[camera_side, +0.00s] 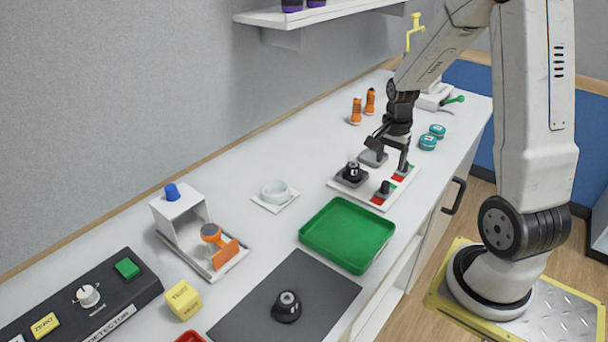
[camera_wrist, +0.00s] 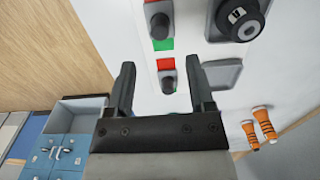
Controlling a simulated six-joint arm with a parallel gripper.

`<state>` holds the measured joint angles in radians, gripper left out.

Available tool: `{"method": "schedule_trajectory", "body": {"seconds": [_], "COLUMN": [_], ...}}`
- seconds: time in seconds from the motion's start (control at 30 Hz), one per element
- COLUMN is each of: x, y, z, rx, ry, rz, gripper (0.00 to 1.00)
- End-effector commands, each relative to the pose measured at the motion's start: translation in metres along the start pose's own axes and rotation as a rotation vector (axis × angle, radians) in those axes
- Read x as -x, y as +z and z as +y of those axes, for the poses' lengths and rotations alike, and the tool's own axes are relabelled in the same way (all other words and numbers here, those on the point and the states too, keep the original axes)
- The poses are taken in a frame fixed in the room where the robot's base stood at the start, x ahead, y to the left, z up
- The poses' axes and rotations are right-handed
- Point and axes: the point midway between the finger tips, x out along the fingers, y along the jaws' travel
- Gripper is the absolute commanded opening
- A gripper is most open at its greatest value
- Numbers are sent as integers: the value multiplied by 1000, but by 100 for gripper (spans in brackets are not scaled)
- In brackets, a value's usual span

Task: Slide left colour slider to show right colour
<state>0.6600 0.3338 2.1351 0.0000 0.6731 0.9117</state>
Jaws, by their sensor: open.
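A white panel (camera_side: 364,197) on the bench carries two dark slider knobs in a slot strip. The nearer slider knob (camera_side: 385,187) has a red patch beside it in the side view; in the wrist view this knob (camera_wrist: 160,25) has green beside it. The farther slider knob (camera_side: 404,167) also has a red patch (camera_side: 398,178) beside it. In the wrist view the farther knob (camera_wrist: 167,82) lies between my fingers, with red (camera_wrist: 165,64) beside it. My gripper (camera_side: 391,156) is open and points down over the farther knob. I cannot tell whether either finger touches it.
A black round piece (camera_side: 352,170) stands on a grey pad, beside an empty grey pad (camera_side: 373,158). A green tray (camera_side: 347,234) lies on the nearer side of the panel. Orange-and-black bottles (camera_side: 356,111) and teal discs (camera_side: 428,142) stand beyond it.

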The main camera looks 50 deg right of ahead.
Motion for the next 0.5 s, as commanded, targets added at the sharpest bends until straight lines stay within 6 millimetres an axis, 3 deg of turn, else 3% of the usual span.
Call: {"method": "schedule_trajectory", "body": {"seconds": [0.27, 0.5], "x": [-3, -19], "y": [0, 0], "z": [0, 0], "rx": [-1, 1], "ry": [1, 2], "rz": [-1, -2], "gripper": [69, 69]}}
